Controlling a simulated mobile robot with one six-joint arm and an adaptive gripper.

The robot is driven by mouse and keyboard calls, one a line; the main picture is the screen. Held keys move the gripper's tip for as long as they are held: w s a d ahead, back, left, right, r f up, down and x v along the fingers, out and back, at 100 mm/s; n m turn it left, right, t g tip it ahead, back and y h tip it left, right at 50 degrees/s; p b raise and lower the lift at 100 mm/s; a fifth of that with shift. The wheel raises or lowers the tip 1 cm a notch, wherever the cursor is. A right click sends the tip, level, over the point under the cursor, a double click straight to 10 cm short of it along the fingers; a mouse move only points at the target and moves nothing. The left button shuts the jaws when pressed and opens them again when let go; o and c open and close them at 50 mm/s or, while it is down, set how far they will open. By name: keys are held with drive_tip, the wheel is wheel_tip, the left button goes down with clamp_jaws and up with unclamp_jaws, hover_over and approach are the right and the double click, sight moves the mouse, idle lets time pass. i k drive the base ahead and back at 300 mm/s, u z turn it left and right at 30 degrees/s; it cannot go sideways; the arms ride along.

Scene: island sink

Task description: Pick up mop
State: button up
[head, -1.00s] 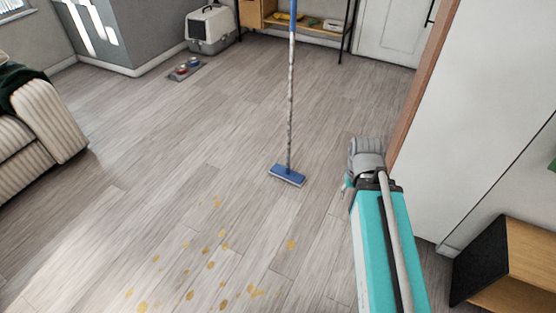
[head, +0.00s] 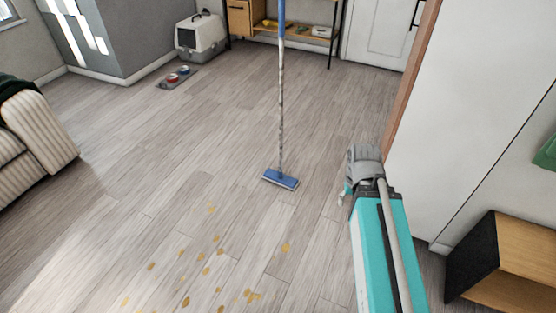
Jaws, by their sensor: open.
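The mop (head: 281,120) stands upright on the wooden floor in the middle of the head view. It has a blue flat head (head: 281,179) on the floor, a pale speckled pole and a blue upper handle whose top is cut off by the picture's edge. My gripper (head: 344,193) is to the right of the mop and apart from it. Only a small part of it shows beyond my teal arm. It is open, and nothing is seen in it.
Yellow-brown stains (head: 205,270) dot the floor in front of the mop. A striped sofa (head: 35,135) is at left, a pet carrier (head: 201,36) and bowls (head: 178,76) at the back. A white wall (head: 465,110) and a wooden box (head: 510,265) are on the right.

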sight(283, 180)
drive_tip(key=z, duration=0.05)
drive_tip(key=i, duration=0.9)
